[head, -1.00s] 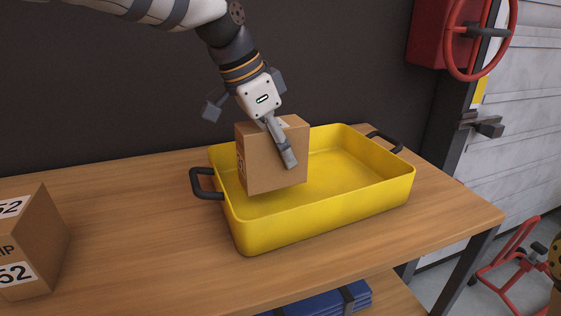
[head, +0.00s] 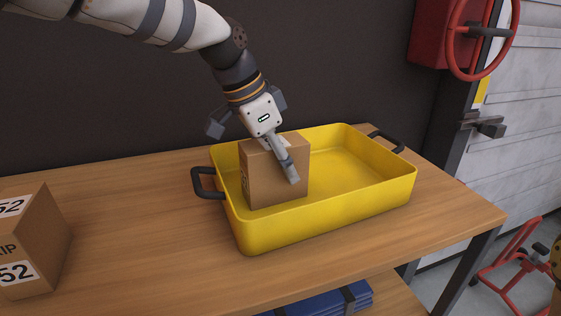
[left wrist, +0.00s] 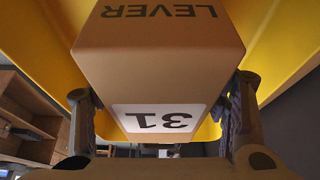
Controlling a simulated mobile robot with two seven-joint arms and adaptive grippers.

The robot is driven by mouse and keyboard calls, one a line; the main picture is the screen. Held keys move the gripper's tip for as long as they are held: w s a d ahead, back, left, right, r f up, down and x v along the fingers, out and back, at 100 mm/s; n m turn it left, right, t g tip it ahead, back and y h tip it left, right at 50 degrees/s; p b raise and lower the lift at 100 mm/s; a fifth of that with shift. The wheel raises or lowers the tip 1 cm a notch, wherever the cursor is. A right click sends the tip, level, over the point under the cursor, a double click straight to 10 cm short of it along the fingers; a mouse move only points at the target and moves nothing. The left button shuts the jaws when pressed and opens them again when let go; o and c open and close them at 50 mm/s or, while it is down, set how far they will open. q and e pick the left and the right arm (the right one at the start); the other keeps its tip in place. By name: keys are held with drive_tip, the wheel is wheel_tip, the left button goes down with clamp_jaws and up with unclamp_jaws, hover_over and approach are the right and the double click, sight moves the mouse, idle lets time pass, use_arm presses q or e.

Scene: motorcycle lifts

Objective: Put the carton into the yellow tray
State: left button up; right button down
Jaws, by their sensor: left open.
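The brown carton (head: 276,178) is inside the yellow tray (head: 340,218), in its left part, and looks upright. In the left wrist view the carton (left wrist: 158,62) shows the upside-down word LEVER and a label reading 31. My left gripper (head: 284,165) reaches down over the carton from above. In the left wrist view its two fingers (left wrist: 162,115) stand on either side of the carton, opened. Whether the carton's underside rests on the tray floor is hidden by the tray's front wall. My right gripper is not in view.
Another carton (head: 30,245) marked 52 stands on the wooden table (head: 150,220) at the left. The tray has black handles (head: 205,184). A red wheel (head: 480,38) is on the right, and blue items (head: 322,300) lie on a lower shelf.

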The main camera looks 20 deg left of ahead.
use_arm(q)
drive_tip(key=v, duration=1.1)
drive_tip(key=shift+s+a+r, duration=0.1)
drive_tip(key=shift+r, duration=0.25)
